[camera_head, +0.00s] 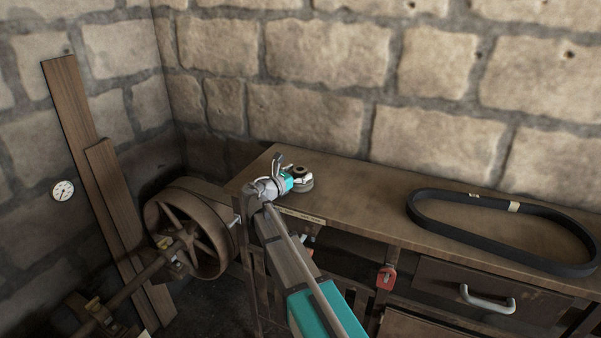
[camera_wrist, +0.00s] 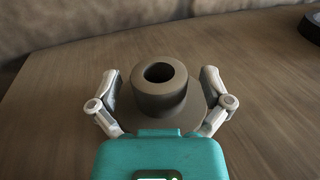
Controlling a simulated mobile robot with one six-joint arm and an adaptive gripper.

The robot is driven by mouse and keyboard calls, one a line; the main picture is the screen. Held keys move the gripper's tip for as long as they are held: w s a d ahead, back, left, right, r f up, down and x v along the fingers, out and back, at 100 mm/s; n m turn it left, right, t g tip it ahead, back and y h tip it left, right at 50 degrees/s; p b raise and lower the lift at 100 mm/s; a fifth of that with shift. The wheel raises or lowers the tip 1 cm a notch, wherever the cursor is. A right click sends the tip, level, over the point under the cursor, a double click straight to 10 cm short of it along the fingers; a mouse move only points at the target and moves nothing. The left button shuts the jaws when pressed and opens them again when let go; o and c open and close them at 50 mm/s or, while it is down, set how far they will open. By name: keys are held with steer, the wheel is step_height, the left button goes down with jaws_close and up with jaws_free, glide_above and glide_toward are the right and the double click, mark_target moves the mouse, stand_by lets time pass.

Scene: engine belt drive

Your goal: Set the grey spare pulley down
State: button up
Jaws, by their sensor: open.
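The grey spare pulley (camera_wrist: 159,101), a short grey cylinder with a dark round bore, stands upright on the wooden bench top (camera_wrist: 60,110). In the head view the pulley (camera_head: 303,184) is near the left end of the bench (camera_head: 365,212), partly hidden by my gripper. My gripper (camera_wrist: 160,84) is open, with one finger on each side of the pulley and a visible gap on both sides. In the head view my gripper (camera_head: 291,172) reaches over the bench's left end.
A black belt loop (camera_head: 500,228) lies on the bench to the right; its edge shows in the wrist view (camera_wrist: 311,28). A large spoked wheel (camera_head: 190,229) on a shaft stands left of the bench. Planks (camera_head: 100,180) lean on the stone wall. The middle bench top is clear.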

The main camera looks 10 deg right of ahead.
steer(key=shift+s+a, duration=0.1)
steer(key=v, duration=1.1)
steer(key=shift+s+a, duration=0.2)
steer(key=shift+a, duration=0.15)
steer(key=shift+d, duration=0.1)
